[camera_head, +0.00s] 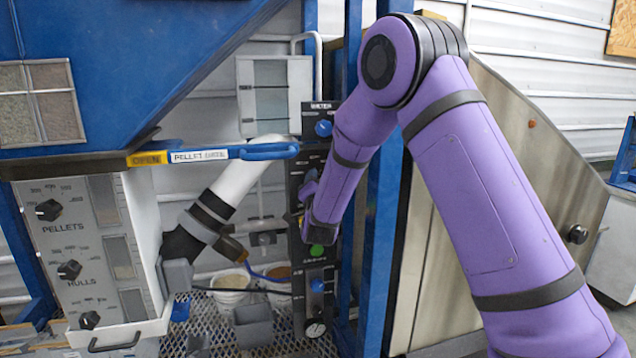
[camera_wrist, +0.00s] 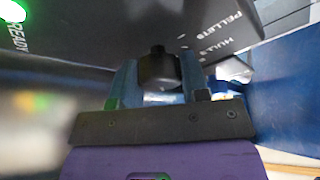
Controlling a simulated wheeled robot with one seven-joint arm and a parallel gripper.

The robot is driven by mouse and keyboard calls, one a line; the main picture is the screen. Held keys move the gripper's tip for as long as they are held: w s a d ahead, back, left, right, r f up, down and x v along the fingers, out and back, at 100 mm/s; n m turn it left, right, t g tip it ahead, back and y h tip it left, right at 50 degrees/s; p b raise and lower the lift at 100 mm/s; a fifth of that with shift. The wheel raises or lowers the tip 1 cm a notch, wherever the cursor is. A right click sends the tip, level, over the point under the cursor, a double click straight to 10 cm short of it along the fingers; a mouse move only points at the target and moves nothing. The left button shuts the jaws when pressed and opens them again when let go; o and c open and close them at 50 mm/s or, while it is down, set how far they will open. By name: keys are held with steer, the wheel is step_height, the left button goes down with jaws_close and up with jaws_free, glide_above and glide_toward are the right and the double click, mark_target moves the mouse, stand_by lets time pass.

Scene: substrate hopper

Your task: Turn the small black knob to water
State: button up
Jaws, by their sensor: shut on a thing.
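In the wrist view the small black knob (camera_wrist: 157,66) stands out from a dark control panel (camera_wrist: 95,38). My gripper (camera_wrist: 158,80) has one blue finger on each side of the knob and is shut on it. White words PELLETS and HULLS are printed on the panel to the upper right of the knob, and READY is at the left. No word WATER is readable in this view. In the head view my purple arm reaches the tall black panel (camera_head: 294,170) and covers most of its middle, so the knob is hidden there.
A blue knob (camera_head: 323,128) is above my gripper on the panel, and a green button (camera_head: 317,250) is below. A blue post (camera_head: 383,200) stands close on the right. A grey box with PELLETS and HULLS dials (camera_head: 75,235) is at the left. A white bucket (camera_head: 230,283) stands below.

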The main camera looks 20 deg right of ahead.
stand_by(0.4)
steer(key=o, duration=0.9)
steer(key=shift+s, duration=0.1)
steer(key=v, duration=1)
steer(key=shift+s+a+f, duration=0.1)
steer(key=shift+s+f, duration=0.05)
steer(key=shift+s, duration=0.2)
